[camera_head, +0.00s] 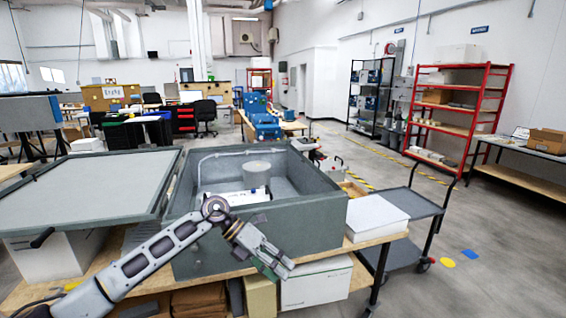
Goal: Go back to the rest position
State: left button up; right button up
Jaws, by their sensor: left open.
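My left arm comes in from the lower left, and my left gripper (279,265) hangs in front of the front wall of a grey open box (318,208). The gripper is open, and I see nothing between its fingers. Inside the box are a round grey part (257,174) and a white part (245,197). The box stands on a wooden table (362,242), and its grey lid or panel (90,185) lies to the left. My right gripper is not in view.
A white box (375,215) sits on the table to the right of the grey box. A dark cart (413,204) stands beside the table's right end. Red shelving (472,125) and a workbench (520,170) stand farther right. The floor on the right is mostly clear.

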pick_arm(q)
jog(key=w+a+f+n+t+h, duration=0.2)
jog(key=w+f+n+t+h, duration=0.5)
jog(key=w+f+n+t, duration=0.65)
jog(key=s+a+f+n+t+y, duration=0.1)
jog(key=s+a+f+n+y, duration=0.25)
jog(key=f+n, duration=0.45)
jog(key=s+a+f+n+t+y, duration=0.1)
jog(key=s+a+f+n+y, duration=0.3)
jog(key=f, duration=0.8)
jog(key=a+f+n+y, duration=0.2)
jog(key=a+f+n, duration=0.3)
jog(key=f, duration=0.4)
jog(key=s+a+f+n+g+y, duration=0.2)
jog(key=s+a+f+n+y, duration=0.15)
jog(key=s+f, duration=0.8)
jog(key=s+a+f+n+g+y, duration=0.25)
jog(key=s+a+f, duration=0.25)
jog(key=s+f, duration=0.6)
jog(key=s+a+f+n+g, duration=0.1)
jog(key=s+f+n+g, duration=0.1)
jog(key=s, duration=1.4)
jog(key=s+a+f+n+g+y, duration=0.1)
jog(key=s+f+g, duration=0.3)
jog(key=s, duration=1.1)
notch_tip(320, 180, down, 3)
jog(key=shift+s+n+g, duration=0.35)
jog(key=shift+n+g, duration=0.05)
jog(key=shift+n, duration=0.45)
jog(key=shift+s, duration=0.1)
